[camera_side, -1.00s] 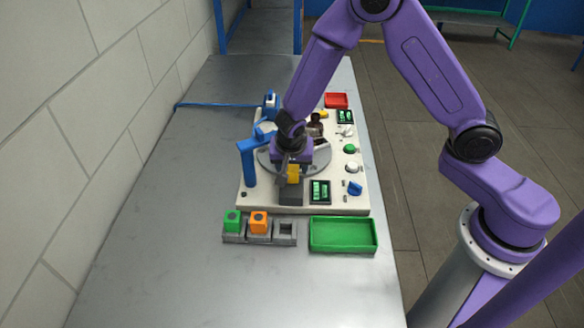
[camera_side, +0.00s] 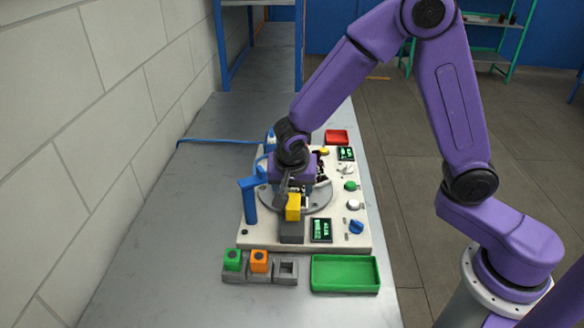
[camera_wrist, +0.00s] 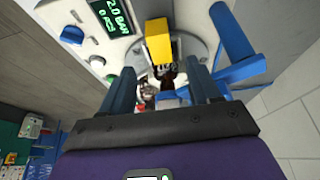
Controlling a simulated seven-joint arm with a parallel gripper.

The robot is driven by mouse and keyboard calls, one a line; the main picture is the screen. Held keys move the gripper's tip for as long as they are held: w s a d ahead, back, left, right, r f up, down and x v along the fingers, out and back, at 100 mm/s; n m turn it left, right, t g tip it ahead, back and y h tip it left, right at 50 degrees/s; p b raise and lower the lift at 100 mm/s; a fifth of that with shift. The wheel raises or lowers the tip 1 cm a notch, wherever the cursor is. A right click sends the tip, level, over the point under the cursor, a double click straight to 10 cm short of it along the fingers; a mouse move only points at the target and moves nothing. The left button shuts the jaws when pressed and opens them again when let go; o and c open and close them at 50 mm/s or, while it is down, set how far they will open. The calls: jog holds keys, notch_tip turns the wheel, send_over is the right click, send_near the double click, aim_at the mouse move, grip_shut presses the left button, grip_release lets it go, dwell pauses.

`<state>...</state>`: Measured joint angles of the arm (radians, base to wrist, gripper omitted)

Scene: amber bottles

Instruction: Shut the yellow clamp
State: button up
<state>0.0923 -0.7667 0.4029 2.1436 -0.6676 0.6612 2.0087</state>
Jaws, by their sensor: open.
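The yellow clamp (camera_side: 293,207) is a block-shaped piece above a dark grey block (camera_side: 291,232) at the near side of the white machine panel. In the wrist view the yellow clamp (camera_wrist: 158,41) lies just beyond my fingertips, roughly midway between them. My gripper (camera_side: 284,192) is just behind and above the clamp in the side view. In the wrist view my gripper (camera_wrist: 163,78) is open, with its blue fingers apart and no clear contact with the clamp. Its fingertips are hard to make out in the side view.
A round grey turntable (camera_side: 318,200) with dark bottles is partly hidden by my wrist. A blue post with an arm (camera_side: 249,202) stands close left of it. A lit display (camera_side: 321,230) and a blue knob (camera_side: 356,227) are right of the clamp. A green tray (camera_side: 345,274) lies nearer.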

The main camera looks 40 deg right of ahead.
jog(key=v, duration=0.8)
jog(key=shift+r, duration=0.15)
jog(key=s+d+n+g+y, duration=0.1)
jog(key=s+d+n, duration=0.3)
jog(key=s+n, duration=0.6)
jog(key=s+d+n+g+y, duration=0.2)
jog(key=s+d+n, duration=0.3)
jog(key=s+n, duration=0.6)
jog(key=s, duration=0.3)
jog(key=shift+s+d+r+n+y, duration=0.25)
jog(key=shift+d+r+n+y, duration=0.05)
jog(key=shift+d+r, duration=0.1)
